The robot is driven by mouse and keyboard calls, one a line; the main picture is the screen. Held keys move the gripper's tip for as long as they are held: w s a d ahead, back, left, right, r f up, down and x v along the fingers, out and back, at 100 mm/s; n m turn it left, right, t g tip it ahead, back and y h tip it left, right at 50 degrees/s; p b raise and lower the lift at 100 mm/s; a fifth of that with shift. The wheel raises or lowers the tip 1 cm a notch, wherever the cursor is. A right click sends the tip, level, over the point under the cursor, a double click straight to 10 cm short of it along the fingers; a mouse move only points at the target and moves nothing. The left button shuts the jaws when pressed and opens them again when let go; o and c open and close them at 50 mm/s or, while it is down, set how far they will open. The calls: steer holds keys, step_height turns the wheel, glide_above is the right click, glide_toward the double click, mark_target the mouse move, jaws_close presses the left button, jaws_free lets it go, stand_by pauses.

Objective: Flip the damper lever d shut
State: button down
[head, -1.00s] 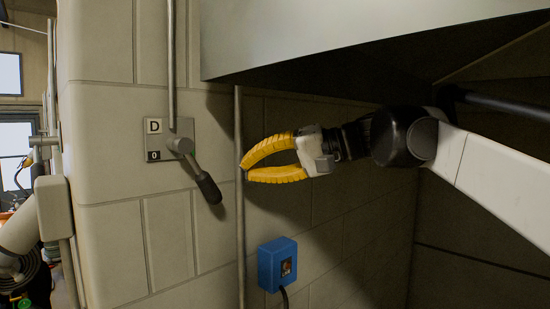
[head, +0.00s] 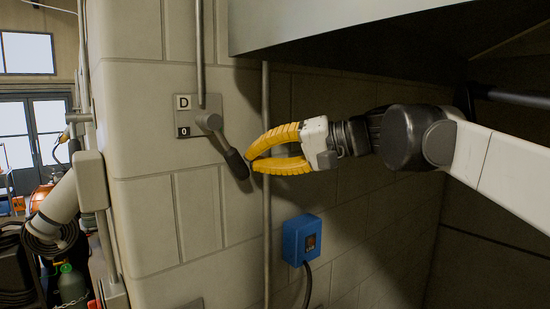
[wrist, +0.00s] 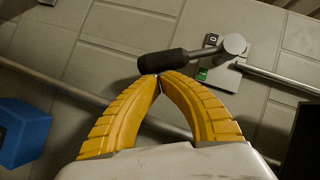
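The damper lever D has a grey pivot (head: 208,121) on a wall plate (head: 185,103) marked "D" and "0". Its black grip (head: 236,164) slants down and to the right. In the wrist view the grip (wrist: 163,62) lies just beyond my fingertips, with the pivot (wrist: 235,44) to the right. My gripper (head: 250,163) has yellow fingers whose tips meet, with nothing seen between them; the tips also meet in the wrist view (wrist: 159,77). They are right beside the grip's end; I cannot tell whether they touch it. A green label (wrist: 202,75) shows on the plate in the wrist view.
A vertical pipe (head: 266,215) runs down the wall close behind my fingers. A blue box (head: 301,240) with a cable is below my gripper. A metal hood (head: 330,22) overhangs above. Another pipe (head: 199,45) rises above the lever.

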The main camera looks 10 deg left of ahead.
steer(key=shift+s+a+f+m+y+b, duration=0.3)
steer(key=shift+s+f+m+b, duration=0.1)
steer(key=shift+f+b, duration=0.2)
steer(key=shift+s+a+f+m+y+b, duration=0.3)
steer(key=shift+f+m+b, duration=0.2)
steer(key=shift+b, duration=0.15)
steer(key=shift+s+a+f+m+t+y+b, duration=0.1)
steer(key=shift+s+a+f+m+y+b, duration=0.15)
steer(key=shift+s+a+m+y+b, duration=0.7)
steer(key=shift+s+a+f+m+t+y+b, duration=0.1)
steer(key=shift+s+a+f+m+y+b, duration=0.1)
steer(key=shift+s+a+m+y+b, duration=0.9)
steer(key=shift+s+a+f+m+t+y+b, duration=0.1)
steer(key=shift+s+a+f+m+y+b, duration=0.15)
steer(key=shift+s+a+m+b, duration=0.65)
steer(key=shift+s+m+p, duration=0.35)
steer(key=shift+s+m, duration=0.15)
steer(key=shift+m, duration=0.15)
steer(key=shift+f, duration=0.1)
